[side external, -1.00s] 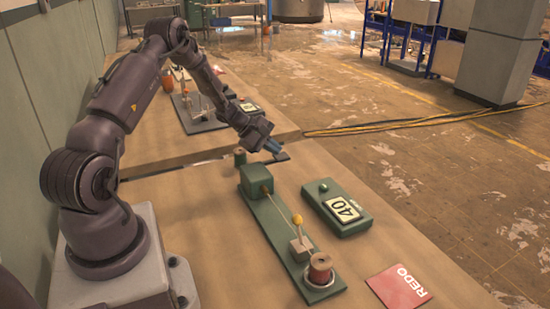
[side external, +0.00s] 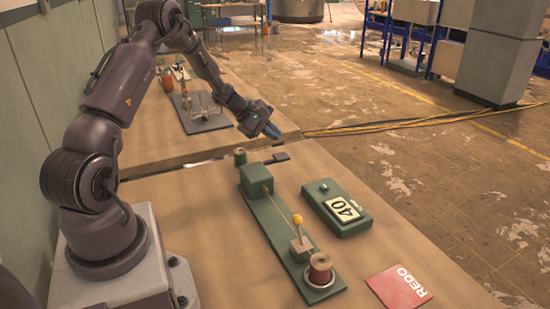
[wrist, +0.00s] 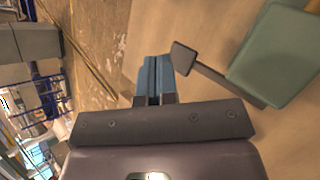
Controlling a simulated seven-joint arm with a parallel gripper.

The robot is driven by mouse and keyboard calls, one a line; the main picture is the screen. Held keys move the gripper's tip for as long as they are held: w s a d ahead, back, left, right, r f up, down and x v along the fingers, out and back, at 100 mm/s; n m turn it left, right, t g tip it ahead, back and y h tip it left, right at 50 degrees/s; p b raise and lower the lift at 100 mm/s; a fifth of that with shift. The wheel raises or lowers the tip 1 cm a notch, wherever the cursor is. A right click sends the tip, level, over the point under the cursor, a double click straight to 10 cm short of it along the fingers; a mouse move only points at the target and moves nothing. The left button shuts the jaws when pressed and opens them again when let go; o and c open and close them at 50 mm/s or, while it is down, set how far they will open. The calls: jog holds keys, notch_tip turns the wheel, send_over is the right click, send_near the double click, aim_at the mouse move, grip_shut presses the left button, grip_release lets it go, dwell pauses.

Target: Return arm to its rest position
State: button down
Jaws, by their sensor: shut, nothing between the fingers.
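My gripper (side external: 272,131) is raised above the table, over the far end of the green winding device (side external: 275,220). Its blue fingers are together and empty; they also show shut in the wrist view (wrist: 154,88). The device has a green box, a yellow-topped lever (side external: 297,219) and a red-brown spool (side external: 320,265) at its near end. A small dark flat piece (side external: 281,157) sits by its far end, below my gripper and apart from it; it also shows in the wrist view (wrist: 184,57).
A green counter box (side external: 345,208) reading 40 stands to the right of the device. A red REDO card (side external: 398,287) lies near the table's right edge. A second table behind holds another device (side external: 200,112). The air around my gripper is clear.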

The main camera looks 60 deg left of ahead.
jog(key=s+d+r+m+g+y, duration=0.1)
jog(key=s+d+r+m+y, duration=0.1)
jog(key=s+d+r+m, duration=0.9)
jog(key=s+d+r+m+g+y, duration=0.2)
jog(key=s+d+r+m, duration=0.9)
jog(key=d, duration=0.7)
jog(key=shift+s+r, duration=0.15)
jog(key=shift+s, duration=0.15)
dwell(0.9)
